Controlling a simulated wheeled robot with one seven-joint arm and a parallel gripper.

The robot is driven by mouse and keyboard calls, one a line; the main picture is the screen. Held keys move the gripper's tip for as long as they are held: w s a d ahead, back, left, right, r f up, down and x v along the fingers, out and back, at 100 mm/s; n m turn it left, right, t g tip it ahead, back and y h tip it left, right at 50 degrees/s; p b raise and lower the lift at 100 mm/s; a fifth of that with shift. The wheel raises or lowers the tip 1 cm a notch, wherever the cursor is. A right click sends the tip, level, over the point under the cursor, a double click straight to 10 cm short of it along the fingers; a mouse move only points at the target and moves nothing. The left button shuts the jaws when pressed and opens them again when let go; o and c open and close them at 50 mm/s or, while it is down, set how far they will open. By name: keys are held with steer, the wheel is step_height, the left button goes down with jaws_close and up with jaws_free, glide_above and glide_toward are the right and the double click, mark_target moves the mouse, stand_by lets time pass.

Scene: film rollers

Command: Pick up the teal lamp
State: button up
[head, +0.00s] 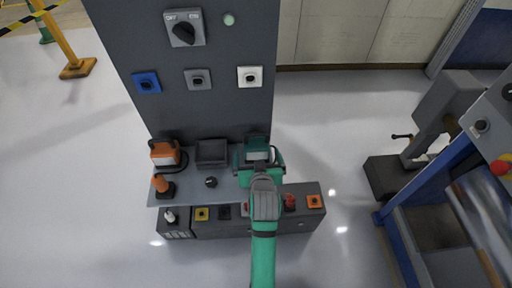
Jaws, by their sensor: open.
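The teal lamp (257,153) stands at the right end of the grey shelf (222,186), against the dark panel. Its pale face and dark teal top show; its lower part is hidden behind my gripper. My gripper (259,166), at the end of my green arm, is open and right in front of the lamp in this view. The fingertips are small and partly merge with the lamp's colour, so I cannot tell whether they touch it or straddle it.
An orange lamp (165,154), an orange tool (163,186), a dark grey box (211,152) and a small black knob (211,182) share the shelf. A tall panel (214,117) with switches rises behind. A blue-framed machine (395,200) stands at right. The floor between is clear.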

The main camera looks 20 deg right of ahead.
mark_target(257, 144)
steer(key=shift+r+x, duration=0.2)
steer(key=shift+x, duration=3.45)
steer(key=shift+d+r, duration=0.1)
steer(key=shift+d, duration=0.1)
steer(key=c, duration=1.6)
